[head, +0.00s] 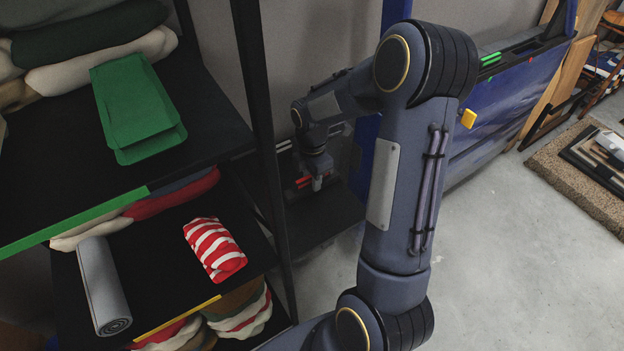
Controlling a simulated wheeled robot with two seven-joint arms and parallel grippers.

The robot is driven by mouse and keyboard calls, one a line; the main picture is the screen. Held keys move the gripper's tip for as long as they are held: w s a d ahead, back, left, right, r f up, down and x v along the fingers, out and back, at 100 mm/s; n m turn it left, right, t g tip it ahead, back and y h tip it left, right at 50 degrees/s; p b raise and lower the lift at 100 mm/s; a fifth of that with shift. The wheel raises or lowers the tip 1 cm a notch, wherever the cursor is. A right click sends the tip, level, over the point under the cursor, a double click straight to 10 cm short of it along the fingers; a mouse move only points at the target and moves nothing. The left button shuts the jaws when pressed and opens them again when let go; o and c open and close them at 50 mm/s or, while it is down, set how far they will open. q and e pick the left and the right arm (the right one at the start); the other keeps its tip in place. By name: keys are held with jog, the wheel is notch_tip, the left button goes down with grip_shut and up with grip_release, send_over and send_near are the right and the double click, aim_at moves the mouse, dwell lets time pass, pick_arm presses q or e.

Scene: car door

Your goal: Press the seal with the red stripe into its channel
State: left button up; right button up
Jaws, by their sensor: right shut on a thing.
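My right gripper (318,184) is small and far off at picture centre, low over a dark shelf behind the black rack post. It is shut on a dark piece with a red mark (303,182), which looks like the seal with the red stripe. Most of that piece is hidden or too small to make out. A blue car door panel (505,100) stands at the upper right, with a dark top edge and short green stripes (490,59) near it. My right arm covers the door's left part. No channel can be told clearly. My left gripper is not in view.
A brown mat (580,165) lies at the right. The grey floor between is clear.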

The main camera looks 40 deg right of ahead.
jog(key=shift+r, duration=0.55)
notch_tip(320, 180, up, 3)
jog(key=shift+f+p, duration=0.15)
jog(key=shift+p, duration=0.4)
jog(key=s+a+r+p, duration=0.2)
jog(key=s+a+r, duration=0.3)
jog(key=s+r, duration=0.4)
jog(key=s, duration=0.4)
jog(key=shift+p, duration=0.4)
jog(key=shift+s, duration=0.15)
